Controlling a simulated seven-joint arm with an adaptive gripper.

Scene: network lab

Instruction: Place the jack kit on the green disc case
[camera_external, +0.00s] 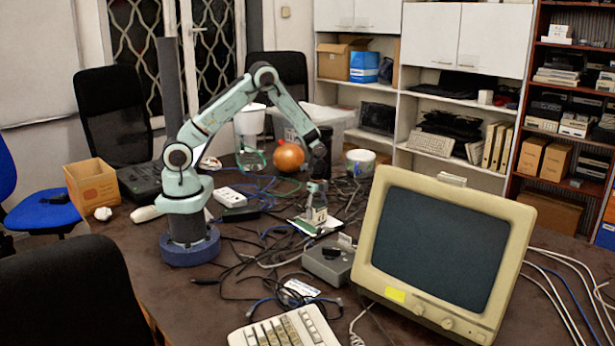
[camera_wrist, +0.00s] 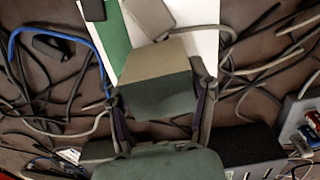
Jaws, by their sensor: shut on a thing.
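My gripper (camera_external: 317,203) points down over the middle of the cluttered table. It is shut on a small boxy thing, which I take as the jack kit (camera_external: 316,217). In the wrist view the jack kit (camera_wrist: 155,70) shows a beige top face and a darker grey-green side between the two fingers (camera_wrist: 161,92). A flat green-and-white thing, which looks like the green disc case (camera_wrist: 115,42), lies beneath and beyond the kit, partly hidden by it. It also shows under the gripper in the external view (camera_external: 304,226). I cannot tell whether kit and case touch.
Loose cables (camera_external: 262,262) surround the case. A grey box (camera_external: 328,262) stands just in front, with a large beige monitor (camera_external: 440,250) to its right.

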